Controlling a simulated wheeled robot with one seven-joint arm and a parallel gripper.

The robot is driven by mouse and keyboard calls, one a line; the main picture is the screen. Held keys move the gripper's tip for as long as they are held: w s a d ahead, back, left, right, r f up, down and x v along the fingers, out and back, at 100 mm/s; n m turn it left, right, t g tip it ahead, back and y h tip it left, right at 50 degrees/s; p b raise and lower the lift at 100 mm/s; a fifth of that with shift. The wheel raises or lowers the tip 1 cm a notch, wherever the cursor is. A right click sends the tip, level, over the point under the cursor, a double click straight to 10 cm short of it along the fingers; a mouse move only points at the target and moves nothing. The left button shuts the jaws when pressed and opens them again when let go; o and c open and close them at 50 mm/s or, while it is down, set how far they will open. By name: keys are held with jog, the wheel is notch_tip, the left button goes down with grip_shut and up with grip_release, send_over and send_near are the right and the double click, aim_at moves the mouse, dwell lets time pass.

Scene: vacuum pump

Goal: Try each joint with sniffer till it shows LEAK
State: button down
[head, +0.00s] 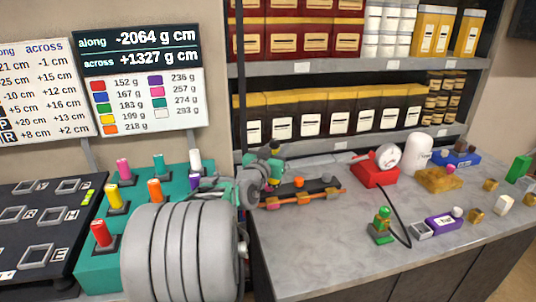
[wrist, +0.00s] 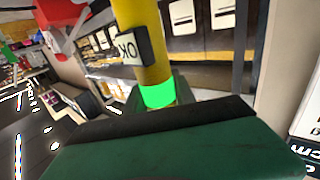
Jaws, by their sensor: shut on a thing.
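My gripper (head: 262,172) is shut on the sniffer, a yellow tube (wrist: 144,52) with a glowing green band (wrist: 158,95). Its small display (wrist: 128,48), seen turned over in the wrist view, reads OK. In the head view, my gripper is over the left end of a dark manifold (head: 310,190) with orange joints, such as one on top (head: 299,182) and one at its front (head: 318,194). The arm hides part of the manifold's left end. The sniffer's tip is not clearly visible, so I cannot tell which joint it touches.
Right of the manifold are a red unit (head: 376,175) with a round gauge, a white cylinder (head: 418,153), a green device with a black cable (head: 382,228) and a purple box (head: 443,222). Shelves (head: 340,65) stand behind. The bench's front middle (head: 320,245) is clear.

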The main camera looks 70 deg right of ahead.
notch_tip(320, 180, down, 6)
jog(key=b, duration=0.2)
jog(key=shift+s+f+b, duration=0.15)
jog(key=shift+f+b, duration=0.1)
jog(key=shift+b, duration=0.05)
